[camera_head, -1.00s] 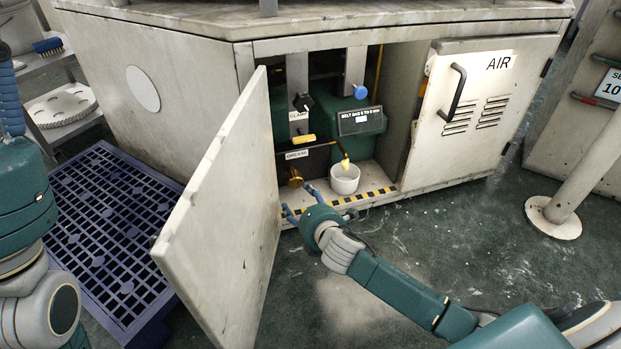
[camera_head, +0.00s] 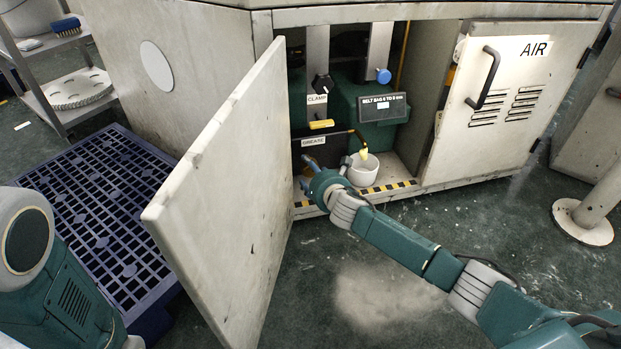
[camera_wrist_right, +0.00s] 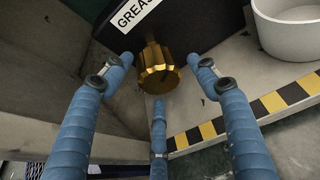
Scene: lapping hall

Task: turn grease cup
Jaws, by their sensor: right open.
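The grease cup is a ribbed brass knob (camera_wrist_right: 157,70) under a dark block with a label (camera_wrist_right: 138,10) whose visible letters read "GREAS". In the wrist view the three blue fingers of my right gripper (camera_wrist_right: 160,76) are spread open around it, with gaps showing between fingertips and brass.
A white pot (camera_head: 364,174) stands just right of my right gripper, under a yellow-tipped spout. The open cabinet door (camera_head: 225,190) stands close on the left. A black-and-yellow strip (camera_head: 388,188) edges the cabinet floor. The AIR door (camera_head: 490,100) is shut. A blue pallet (camera_head: 95,205) lies left.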

